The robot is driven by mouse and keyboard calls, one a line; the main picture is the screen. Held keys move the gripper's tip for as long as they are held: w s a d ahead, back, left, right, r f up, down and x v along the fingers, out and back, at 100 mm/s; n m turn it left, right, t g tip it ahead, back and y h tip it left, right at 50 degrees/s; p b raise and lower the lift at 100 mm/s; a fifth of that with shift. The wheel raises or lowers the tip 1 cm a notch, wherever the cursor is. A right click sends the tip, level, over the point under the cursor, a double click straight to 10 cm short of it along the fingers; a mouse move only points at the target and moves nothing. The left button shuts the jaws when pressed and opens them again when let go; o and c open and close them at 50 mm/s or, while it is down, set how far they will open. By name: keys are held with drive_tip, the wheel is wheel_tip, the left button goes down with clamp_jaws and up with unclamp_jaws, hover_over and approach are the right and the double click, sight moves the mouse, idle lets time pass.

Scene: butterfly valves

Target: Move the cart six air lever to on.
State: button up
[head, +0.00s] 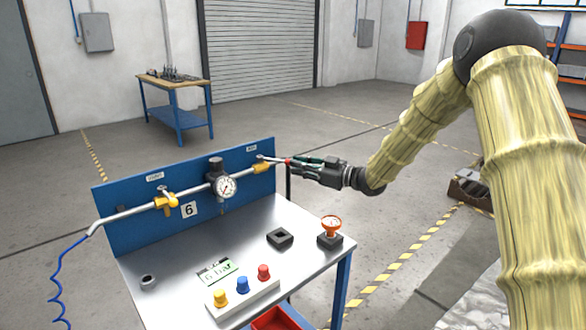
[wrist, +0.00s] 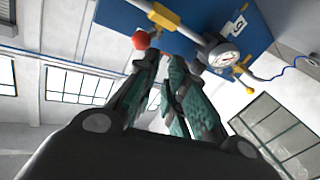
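Cart six has a blue back panel (head: 125,220) with a "6" plate (head: 189,210), which also shows in the wrist view (wrist: 238,25). A pipe crosses the panel with a yellow valve on the left (head: 166,202) and another on the right (head: 262,168). The right valve's lever points right and ends in a red knob (wrist: 141,40). The labels above the valves are too small to read. My gripper (head: 294,164) is at the panel's right end, its fingers slightly apart. The red knob is by the left fingertip in the wrist view; contact cannot be told.
A pressure gauge (head: 225,186) sits mid-pipe. On the cart top (head: 200,250) are a button box (head: 243,294), a dark square block (head: 280,238) and an orange-topped handwheel (head: 331,228). A blue workbench (head: 175,85) stands behind. The floor beyond the cart is open.

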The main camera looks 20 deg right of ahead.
drive_tip(key=shift+s+d+f+t, duration=0.15)
drive_tip(key=shift+d+f+t, duration=0.2)
drive_tip(key=shift+d, duration=0.45)
clamp_jaws()
drive_tip(key=n+t+h+b, duration=0.2)
drive_tip(key=n+t+b, duration=0.1)
drive_tip(key=n+t, duration=0.1)
approach(274, 160)
drive_tip(key=s+a+r, duration=0.2)
drive_tip(key=a, duration=0.1)
drive_tip(key=s+a+f+n+t+h+b, duration=0.2)
drive_tip(key=s+a+f+n+h+b, duration=0.1)
drive_tip(key=s+n+h, duration=0.35)
drive_tip(key=d+p+x, duration=0.2)
drive_tip(key=d+x, duration=0.1)
drive_tip(key=x, duration=0.9)
drive_tip(key=shift+w+r+h, duration=0.15)
drive_tip(key=shift+w+h, duration=0.2)
drive_tip(key=shift+w, duration=0.15)
